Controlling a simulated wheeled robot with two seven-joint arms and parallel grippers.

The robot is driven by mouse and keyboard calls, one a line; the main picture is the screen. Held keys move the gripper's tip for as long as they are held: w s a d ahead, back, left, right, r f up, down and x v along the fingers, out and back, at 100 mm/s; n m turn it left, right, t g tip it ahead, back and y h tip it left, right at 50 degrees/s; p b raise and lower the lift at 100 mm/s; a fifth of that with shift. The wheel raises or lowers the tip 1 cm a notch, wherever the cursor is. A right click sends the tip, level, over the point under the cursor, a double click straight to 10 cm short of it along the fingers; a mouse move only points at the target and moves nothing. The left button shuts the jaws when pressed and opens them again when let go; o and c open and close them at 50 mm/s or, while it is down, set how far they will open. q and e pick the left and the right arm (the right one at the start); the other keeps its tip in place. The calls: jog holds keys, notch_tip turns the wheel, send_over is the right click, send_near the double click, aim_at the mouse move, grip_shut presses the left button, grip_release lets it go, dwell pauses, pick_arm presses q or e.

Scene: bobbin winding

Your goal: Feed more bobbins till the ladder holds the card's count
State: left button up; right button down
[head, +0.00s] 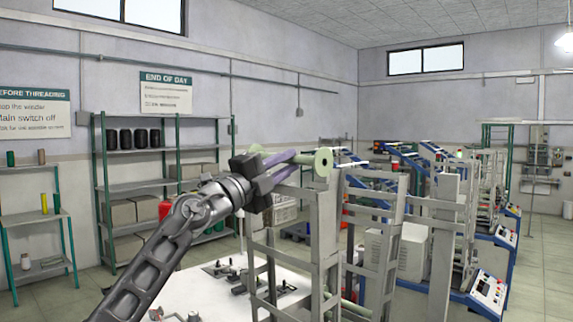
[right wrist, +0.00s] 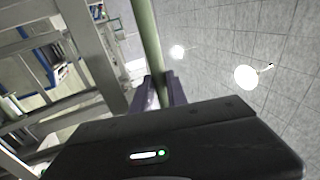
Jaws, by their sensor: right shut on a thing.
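My right gripper (head: 284,170) is shut on a pale green bobbin (head: 322,162), held high at the top of a grey metal frame that looks like the ladder (head: 325,230). The bobbin's round end with a dark centre hole faces the camera. In the right wrist view, the bobbin (right wrist: 149,45) is a long green rod between the purple fingers (right wrist: 160,92). Grey bars of the frame (right wrist: 92,55) lie left of it there; I cannot tell whether they touch. Something pale green shows low behind the frame, partly hidden. My left gripper is out of view. No count card is readable.
A white table (head: 200,290) with small dark fittings stands below my arm. Green-posted shelving (head: 102,190) with dark spools is behind it. Blue and white machines (head: 488,290) line the right side. Wall signs (head: 166,92) hang at the back. Open floor shows at far right.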

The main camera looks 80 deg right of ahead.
notch_tip(320, 180, down, 6)
jog(key=b, duration=0.5)
jog(key=shift+d+b, duration=0.15)
jog(key=shift+b, duration=0.2)
notch_tip(320, 180, down, 6)
jog(key=b, duration=0.5)
jog(key=shift+d, duration=0.15)
jog(key=shift+s, duration=0.1)
notch_tip(320, 180, down, 6)
jog(key=b, duration=0.5)
jog(key=shift+s+d+b, duration=0.1)
jog(key=shift+b, duration=0.3)
